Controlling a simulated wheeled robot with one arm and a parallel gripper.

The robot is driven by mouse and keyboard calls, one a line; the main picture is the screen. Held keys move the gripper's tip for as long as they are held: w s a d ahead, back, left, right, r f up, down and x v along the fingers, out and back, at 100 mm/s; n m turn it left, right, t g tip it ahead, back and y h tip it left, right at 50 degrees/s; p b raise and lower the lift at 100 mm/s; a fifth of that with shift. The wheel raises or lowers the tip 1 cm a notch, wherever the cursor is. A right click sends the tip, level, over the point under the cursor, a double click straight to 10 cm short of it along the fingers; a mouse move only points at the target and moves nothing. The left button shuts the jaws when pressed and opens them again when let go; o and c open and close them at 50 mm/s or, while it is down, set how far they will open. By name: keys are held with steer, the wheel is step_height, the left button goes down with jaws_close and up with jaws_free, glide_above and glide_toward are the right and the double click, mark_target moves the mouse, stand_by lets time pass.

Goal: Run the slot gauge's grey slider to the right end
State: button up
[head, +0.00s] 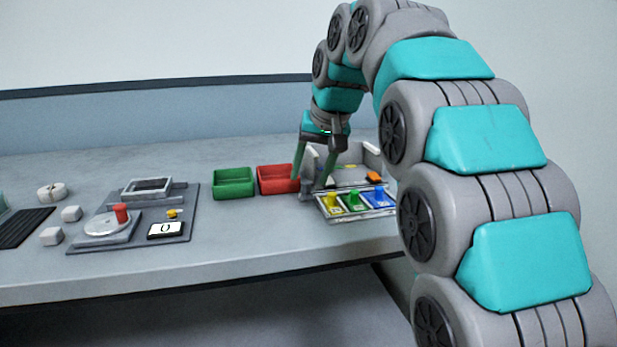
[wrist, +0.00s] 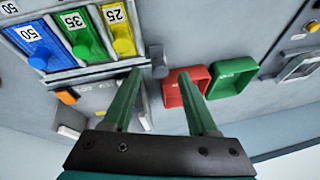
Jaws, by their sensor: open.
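The slot gauge (head: 328,210) stands at the right of the bench, with yellow, green and blue pieces in its front bays. In the wrist view, bays labelled 25, 35 and 50 (wrist: 85,73) show at upper left. A small grey knob (wrist: 159,67), which looks like the slider, shows at the end of a pale rail, beside the 25 bay. My gripper (head: 312,182) is open, pointing down at the gauge's left end. In the wrist view its green fingertips (wrist: 160,74) lie either side of the grey knob; I cannot tell any contact. The head view does not show the knob clearly.
A red bin (head: 277,179) stands just left of my gripper, with a green bin (head: 233,183) beyond it. An orange block (head: 374,177) lies behind the blue bay. A grey panel with a red-knobbed dial (head: 121,213) is farther left. Bench front between is clear.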

steer(key=shift+x, duration=1.05)
jaws_close()
stand_by(0.8)
